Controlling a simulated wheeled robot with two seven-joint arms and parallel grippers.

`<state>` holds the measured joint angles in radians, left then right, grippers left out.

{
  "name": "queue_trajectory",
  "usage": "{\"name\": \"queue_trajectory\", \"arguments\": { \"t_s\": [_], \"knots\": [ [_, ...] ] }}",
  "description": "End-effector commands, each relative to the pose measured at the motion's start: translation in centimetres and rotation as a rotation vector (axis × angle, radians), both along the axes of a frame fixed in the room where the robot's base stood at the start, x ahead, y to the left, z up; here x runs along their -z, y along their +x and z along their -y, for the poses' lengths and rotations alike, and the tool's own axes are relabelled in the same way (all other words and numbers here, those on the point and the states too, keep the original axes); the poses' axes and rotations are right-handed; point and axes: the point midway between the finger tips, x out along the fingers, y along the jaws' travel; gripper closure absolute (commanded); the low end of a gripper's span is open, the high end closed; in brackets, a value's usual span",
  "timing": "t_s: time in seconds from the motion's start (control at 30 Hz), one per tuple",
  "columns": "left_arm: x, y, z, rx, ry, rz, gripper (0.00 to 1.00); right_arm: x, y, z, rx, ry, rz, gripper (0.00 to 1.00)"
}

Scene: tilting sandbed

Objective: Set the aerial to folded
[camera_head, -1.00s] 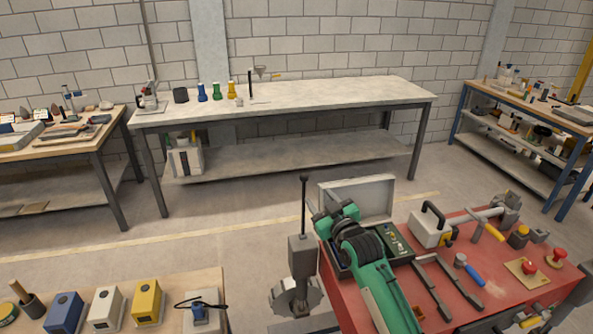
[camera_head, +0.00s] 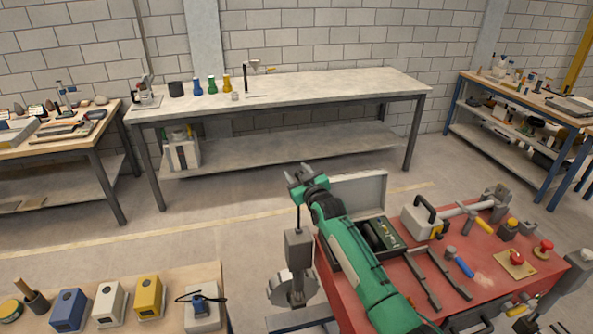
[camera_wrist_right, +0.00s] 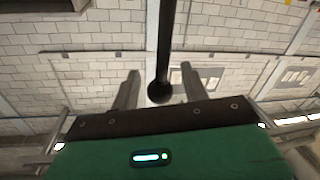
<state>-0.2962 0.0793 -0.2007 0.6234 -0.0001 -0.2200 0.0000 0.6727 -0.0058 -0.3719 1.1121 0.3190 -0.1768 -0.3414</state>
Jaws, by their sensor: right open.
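A thin upright black rod (camera_head: 298,218), the most aerial-like thing in view, rises from a grey box (camera_head: 298,248) at the left of the red bench. I cannot tell for certain that it is the aerial. My right gripper (camera_head: 300,172) is at the rod's top and hides its ball tip in the head view. In the right wrist view the black rod (camera_wrist_right: 167,40) and its ball (camera_wrist_right: 159,92) show between the spread fingers of my right gripper (camera_wrist_right: 160,84), with gaps on both sides. The right gripper is open. My left gripper is out of view.
The red bench (camera_head: 415,275) carries an open case (camera_head: 358,195), a grey box with a black handle (camera_head: 422,217), tools and red buttons. A toothed wheel (camera_head: 290,288) sits below the rod's box. A wooden table (camera_head: 215,280) with coloured boxes stands left. Floor behind is clear.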

Motion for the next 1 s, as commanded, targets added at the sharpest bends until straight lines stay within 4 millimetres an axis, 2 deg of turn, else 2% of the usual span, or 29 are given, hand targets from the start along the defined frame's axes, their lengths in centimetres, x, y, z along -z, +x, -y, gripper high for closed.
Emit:
{"name": "queue_trajectory", "arguments": {
  "t_s": [0.2, 0.47, 0.5, 0.73, 1.0],
  "knots": [
    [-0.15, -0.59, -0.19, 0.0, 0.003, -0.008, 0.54, -0.04, 0.86, -0.31, 0.0, 0.0, 0.0, 0.54],
    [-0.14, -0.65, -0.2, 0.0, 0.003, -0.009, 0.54, 0.0, 0.91, -0.33, 0.001, 0.0, 0.0, 0.54],
    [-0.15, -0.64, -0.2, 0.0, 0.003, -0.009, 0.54, 0.0, 0.92, -0.32, 0.001, 0.0, 0.0, 0.56],
    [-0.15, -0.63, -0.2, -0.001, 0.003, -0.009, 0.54, 0.01, 0.9, -0.31, 0.001, 0.0, -0.001, 1.0],
    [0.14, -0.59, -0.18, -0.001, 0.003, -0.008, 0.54, 0.19, 0.57, -0.23, 0.001, 0.002, 0.012, 1.0]
  ]
}}
